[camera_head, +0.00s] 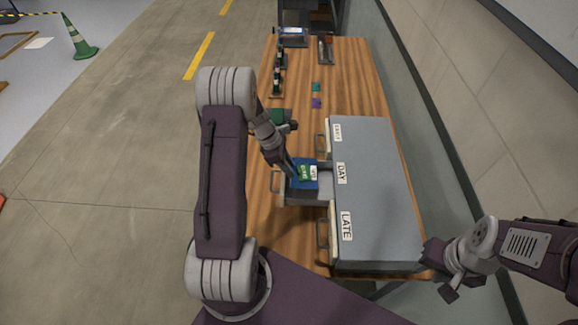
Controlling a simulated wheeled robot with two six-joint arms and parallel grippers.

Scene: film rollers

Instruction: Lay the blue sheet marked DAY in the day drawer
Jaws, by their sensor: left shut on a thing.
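A small blue sheet (303,183) with a green patch and a white label is over the pulled-out drawer in the middle of the grey cabinet (375,185). My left gripper (293,173) is shut on the sheet near its left side. The open day drawer (306,198) lies under the sheet, in line with the DAY label (341,173). Whether the sheet touches the drawer floor I cannot tell. My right gripper (440,276) is at the lower right, beside the cabinet's near corner, away from the sheet; its jaw opening is unclear.
The drawers by the upper label (337,132) and the LATE label (347,226) look shut. The wooden table (350,80) carries a teal and a purple square (317,104), a green item (278,116) and a rack of dark objects (278,75). A wall runs along the right.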

